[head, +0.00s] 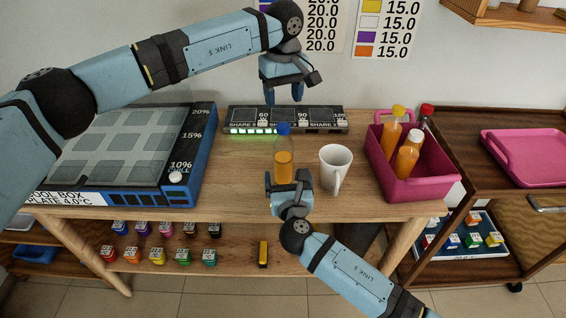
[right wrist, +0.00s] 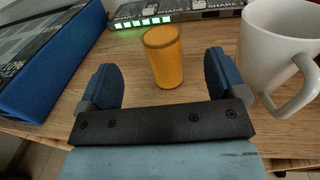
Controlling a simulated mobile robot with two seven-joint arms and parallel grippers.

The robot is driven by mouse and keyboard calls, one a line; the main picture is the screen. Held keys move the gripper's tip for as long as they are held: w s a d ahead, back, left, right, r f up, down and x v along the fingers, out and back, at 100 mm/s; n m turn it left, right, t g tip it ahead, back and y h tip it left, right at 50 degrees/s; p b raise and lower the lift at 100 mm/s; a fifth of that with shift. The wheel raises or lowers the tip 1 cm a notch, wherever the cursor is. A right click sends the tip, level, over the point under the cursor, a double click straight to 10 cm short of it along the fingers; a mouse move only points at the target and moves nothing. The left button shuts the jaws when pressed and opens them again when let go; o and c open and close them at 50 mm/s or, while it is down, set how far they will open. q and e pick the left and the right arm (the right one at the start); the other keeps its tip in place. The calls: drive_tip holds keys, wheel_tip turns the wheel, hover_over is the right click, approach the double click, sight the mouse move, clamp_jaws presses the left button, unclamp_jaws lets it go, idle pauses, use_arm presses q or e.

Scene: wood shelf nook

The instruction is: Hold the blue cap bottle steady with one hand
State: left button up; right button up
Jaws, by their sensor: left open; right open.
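The blue cap bottle (head: 284,165) stands upright on the wooden table, partly filled with orange liquid, its blue cap on top. My right gripper (head: 288,178) is open on the near side of the bottle, fingers pointing at it. In the right wrist view the bottle's orange lower part (right wrist: 163,60) shows ahead, between the lines of the two fingers, without visible contact; its cap is not discernible there. My left gripper (head: 284,94) is open and empty, pointing down above and slightly behind the cap.
A white mug (head: 336,160) stands close right of the bottle. A blue cool box (head: 190,160) is at left, a lit black strip (head: 315,127) behind. A pink crate (head: 410,185) with several bottles is at right. The table's front edge is near my right gripper.

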sight(283, 126)
drive_tip(key=w, duration=0.5)
drive_tip(key=w+a, duration=0.1)
drive_tip(key=w, duration=0.2)
drive_tip(key=shift+w, duration=0.25)
clamp_jaws()
use_arm(q)
drive_tip(key=shift+f, duration=4)
drive_tip(key=c, duration=1)
